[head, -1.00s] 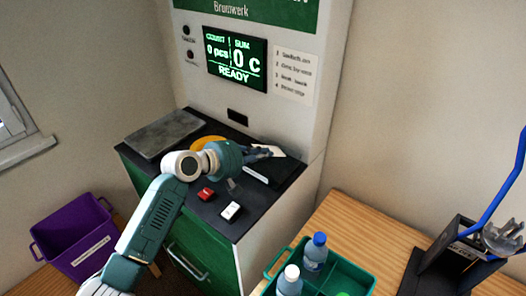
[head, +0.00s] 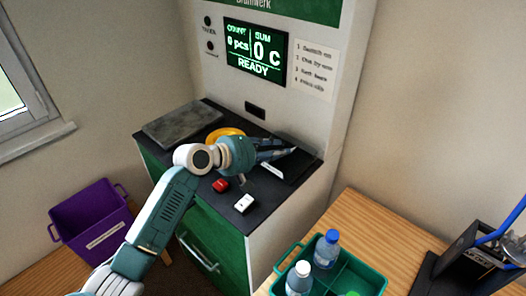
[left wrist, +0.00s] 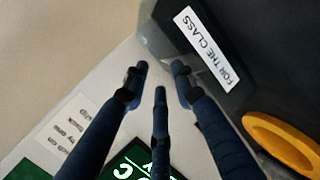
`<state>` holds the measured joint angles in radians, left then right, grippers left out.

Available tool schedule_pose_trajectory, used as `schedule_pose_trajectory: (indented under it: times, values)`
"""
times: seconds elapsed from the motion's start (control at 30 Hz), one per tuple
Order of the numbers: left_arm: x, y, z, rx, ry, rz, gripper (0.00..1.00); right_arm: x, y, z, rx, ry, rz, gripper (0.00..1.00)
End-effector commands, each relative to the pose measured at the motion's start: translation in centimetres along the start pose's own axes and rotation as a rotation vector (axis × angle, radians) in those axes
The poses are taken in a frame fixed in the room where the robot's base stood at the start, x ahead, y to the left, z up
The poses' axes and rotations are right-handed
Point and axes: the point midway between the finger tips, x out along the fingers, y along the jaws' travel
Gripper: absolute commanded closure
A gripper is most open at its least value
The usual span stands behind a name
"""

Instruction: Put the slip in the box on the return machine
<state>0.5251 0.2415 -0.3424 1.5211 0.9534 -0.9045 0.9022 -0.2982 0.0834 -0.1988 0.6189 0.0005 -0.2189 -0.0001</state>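The return machine (head: 315,50) has a lit screen reading "READY". A dark box (head: 290,167) stands at the right of its counter. In the left wrist view the box (left wrist: 262,38) carries a white "FOR THE CLASS" label. My left gripper (head: 288,146) is over the box in the head view. My right gripper is not in view.
A purple crate (head: 70,212) stands at left. A green crate (head: 373,278) with bottles is on the wooden table at front right.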

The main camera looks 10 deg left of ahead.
Motion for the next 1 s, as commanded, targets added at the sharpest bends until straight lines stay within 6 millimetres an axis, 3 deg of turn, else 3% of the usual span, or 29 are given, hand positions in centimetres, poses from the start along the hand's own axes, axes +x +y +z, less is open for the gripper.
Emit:
schedule_pose_trajectory:
  times: [0.3, 0.5, 1.0]
  values:
    - [-6.8, -0.1, 0.0, 0.003, 0.002, -0.003, 0.73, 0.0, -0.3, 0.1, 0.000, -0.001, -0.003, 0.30]
    - [-9.7, -0.1, 0.0, 0.002, 0.002, -0.002, 0.73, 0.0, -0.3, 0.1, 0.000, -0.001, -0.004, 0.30]
    - [-10.6, 0.0, 0.0, 0.001, -0.001, -0.002, 0.73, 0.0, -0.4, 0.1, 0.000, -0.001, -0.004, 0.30]
